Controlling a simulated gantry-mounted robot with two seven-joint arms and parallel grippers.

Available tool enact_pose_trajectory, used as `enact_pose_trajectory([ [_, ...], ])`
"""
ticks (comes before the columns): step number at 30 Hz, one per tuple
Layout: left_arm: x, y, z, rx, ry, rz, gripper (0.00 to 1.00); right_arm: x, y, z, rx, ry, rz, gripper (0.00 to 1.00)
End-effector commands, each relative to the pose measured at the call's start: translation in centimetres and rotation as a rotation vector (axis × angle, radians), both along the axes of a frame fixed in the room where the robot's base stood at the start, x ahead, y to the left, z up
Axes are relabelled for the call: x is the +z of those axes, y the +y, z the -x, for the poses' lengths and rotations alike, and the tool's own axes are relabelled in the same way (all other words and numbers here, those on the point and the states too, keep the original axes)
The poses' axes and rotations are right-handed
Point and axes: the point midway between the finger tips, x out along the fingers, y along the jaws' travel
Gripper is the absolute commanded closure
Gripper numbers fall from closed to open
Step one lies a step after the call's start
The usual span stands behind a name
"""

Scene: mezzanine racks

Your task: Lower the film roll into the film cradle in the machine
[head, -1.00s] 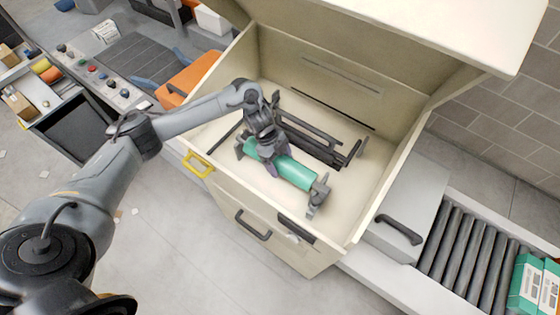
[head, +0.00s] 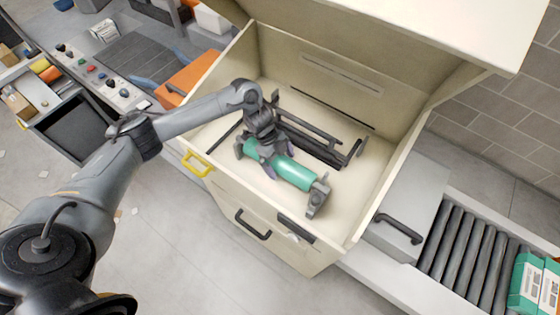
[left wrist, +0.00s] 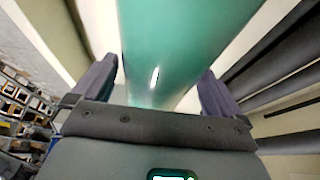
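The green film roll (head: 293,174) lies lengthwise in the film cradle inside the machine's open beige bin. Its ends sit at the cradle's grey end supports, the right one (head: 318,196) showing clearly. My left gripper (head: 268,160) is over the roll's left half, its purple fingers spread to either side. In the left wrist view the roll (left wrist: 180,45) runs between the two fingers (left wrist: 157,88), with pale gaps beside it, so the gripper is open. The gripper hides part of the roll and the left support. My right gripper is not in view.
Dark rails (head: 310,140) run behind the roll on the bin floor. The bin's beige walls (head: 405,135) surround the cradle, and a raised lid (head: 450,30) overhangs the back. A roller conveyor (head: 465,245) stands to the right. A yellow handle (head: 196,164) sits on the left front edge.

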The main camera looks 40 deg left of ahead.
Motion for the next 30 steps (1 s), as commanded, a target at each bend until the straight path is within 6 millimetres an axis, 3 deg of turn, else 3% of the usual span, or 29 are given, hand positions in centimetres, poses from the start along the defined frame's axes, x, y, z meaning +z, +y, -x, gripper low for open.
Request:
enact_pose_trajectory([
  [8, 0.7, 0.5, 0.1, 0.001, 0.002, -0.003, 0.00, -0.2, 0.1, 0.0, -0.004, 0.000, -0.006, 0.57],
  [21, 7.5, 3.2, 0.3, 0.000, -0.003, -0.002, 0.00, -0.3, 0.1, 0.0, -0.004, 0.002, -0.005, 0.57],
  [30, 9.8, 4.2, 0.5, 0.000, 0.000, -0.001, 0.00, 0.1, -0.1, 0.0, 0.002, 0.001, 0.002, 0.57],
])
